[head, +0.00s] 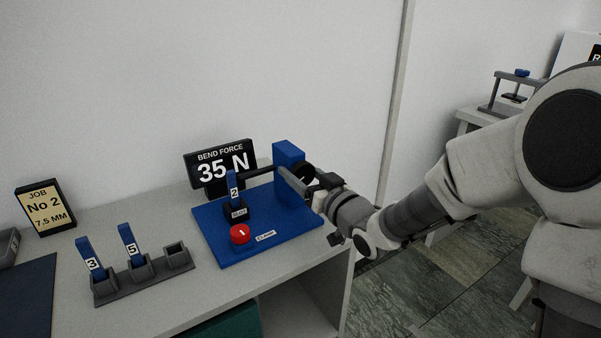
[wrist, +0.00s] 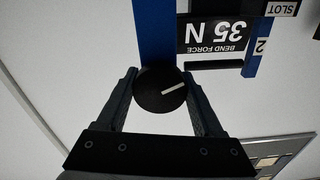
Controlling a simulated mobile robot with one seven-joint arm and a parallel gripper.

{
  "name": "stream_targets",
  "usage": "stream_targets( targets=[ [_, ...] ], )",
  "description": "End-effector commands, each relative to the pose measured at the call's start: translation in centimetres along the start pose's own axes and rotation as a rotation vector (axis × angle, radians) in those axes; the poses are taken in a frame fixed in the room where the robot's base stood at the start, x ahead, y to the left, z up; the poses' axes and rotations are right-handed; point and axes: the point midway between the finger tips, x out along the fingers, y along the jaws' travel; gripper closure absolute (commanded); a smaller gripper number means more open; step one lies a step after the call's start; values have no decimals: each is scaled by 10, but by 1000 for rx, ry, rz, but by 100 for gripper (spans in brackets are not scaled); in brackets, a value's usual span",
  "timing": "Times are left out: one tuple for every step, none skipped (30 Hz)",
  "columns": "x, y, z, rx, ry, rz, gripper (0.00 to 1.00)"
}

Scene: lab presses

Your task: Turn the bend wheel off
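The bend wheel (wrist: 160,91) is a round black knob with a white pointer line on its face, set on the blue upright (head: 288,155) of the press. In the wrist view the line lies slightly tilted from level. My gripper (wrist: 160,73) has one finger on each side of the wheel, and both fingertips appear to meet its rim. In the head view my gripper (head: 307,179) is at the right of the press and partly hides the wheel. The display (head: 222,167) reads BEND FORCE 35 N.
A grey rack (head: 118,290) holds blue pieces 3 and 5. A job card (head: 45,208) reads No 2, 7.5 MM.

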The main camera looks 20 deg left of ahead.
Motion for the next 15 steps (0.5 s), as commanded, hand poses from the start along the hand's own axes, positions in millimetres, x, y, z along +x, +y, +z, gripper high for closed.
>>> stream_targets(
  targets=[
    [0,0,0,0,0,0,59],
    [0,0,0,0,0,0,64],
    [0,0,0,0,0,0,71],
    [0,0,0,0,0,0,77],
    [0,0,0,0,0,0,82],
    [0,0,0,0,0,0,87],
    [0,0,0,-1,0,0,87],
    [0,0,0,-3,0,0,87],
    [0,0,1,-10,1,0,87],
    [0,0,2,-20,1,-1,87],
    [0,0,2,-33,2,-1,87],
    [0,0,3,-56,3,-1,87],
    [0,0,4,-77,4,-1,87],
    [0,0,4,-101,4,-1,87],
    [0,0,5,-137,4,-1,87]
  ],
)
